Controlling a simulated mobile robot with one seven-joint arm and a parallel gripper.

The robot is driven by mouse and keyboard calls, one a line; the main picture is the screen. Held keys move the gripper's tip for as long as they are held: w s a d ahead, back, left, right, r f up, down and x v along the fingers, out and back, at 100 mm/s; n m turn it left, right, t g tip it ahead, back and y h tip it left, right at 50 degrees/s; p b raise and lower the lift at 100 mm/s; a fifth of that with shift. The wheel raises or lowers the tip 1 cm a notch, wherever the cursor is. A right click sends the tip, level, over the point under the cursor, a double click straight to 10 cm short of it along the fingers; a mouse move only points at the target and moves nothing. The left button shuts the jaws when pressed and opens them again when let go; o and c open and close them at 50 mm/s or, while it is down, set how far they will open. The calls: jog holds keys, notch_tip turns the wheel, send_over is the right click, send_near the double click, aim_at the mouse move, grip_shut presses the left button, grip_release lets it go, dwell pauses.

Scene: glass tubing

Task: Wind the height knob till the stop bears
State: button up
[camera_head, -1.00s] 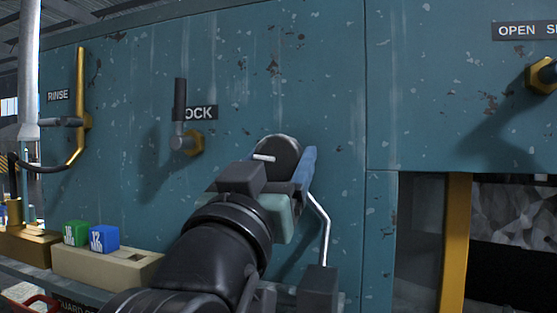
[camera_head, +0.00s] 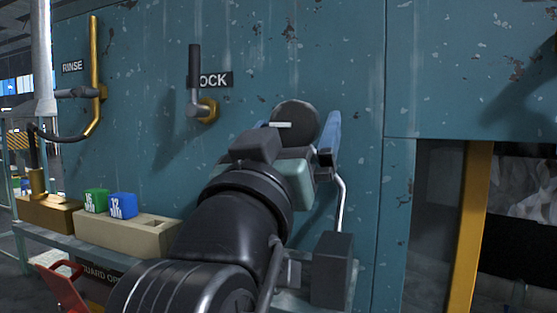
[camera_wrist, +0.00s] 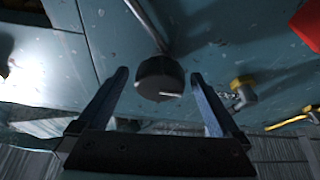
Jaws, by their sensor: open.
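The height knob appears to be the dark round knob (camera_head: 297,117) on the teal panel, with a pale mark on it; no label for it shows. In the wrist view the dark knob (camera_wrist: 160,76) sits between the fingertips, with a gap on each side. My gripper (camera_wrist: 159,80) is open around it, and its blue fingers flank the knob. In the head view my gripper (camera_head: 298,132) is in front of the panel, partly hiding the knob's lower side. The stop cannot be made out.
A LOCK lever (camera_head: 194,80) and a brass RINSE handle (camera_head: 96,75) are on the panel to the left. A bent metal rod (camera_head: 342,205) is right of my gripper. Green (camera_head: 95,201) and blue (camera_head: 123,205) blocks sit in a beige tray (camera_head: 110,234). An opening lies right of the panel.

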jog(key=b+v, duration=0.4)
jog(key=v, duration=0.8)
jog(key=shift+b, duration=0.4)
jog(key=s+d+t+y, duration=0.1)
jog(key=t+y, duration=0.1)
jog(key=s+d+n+t+y, duration=0.1)
jog(key=t+y, duration=0.1)
jog(key=s+d+r+t+y, duration=0.1)
jog(key=shift+s+r+n+t+y, duration=0.1)
jog(key=shift+s+n+t+y, duration=0.05)
jog(key=shift+n+t+y, duration=0.2)
jog(key=shift+c, duration=0.2)
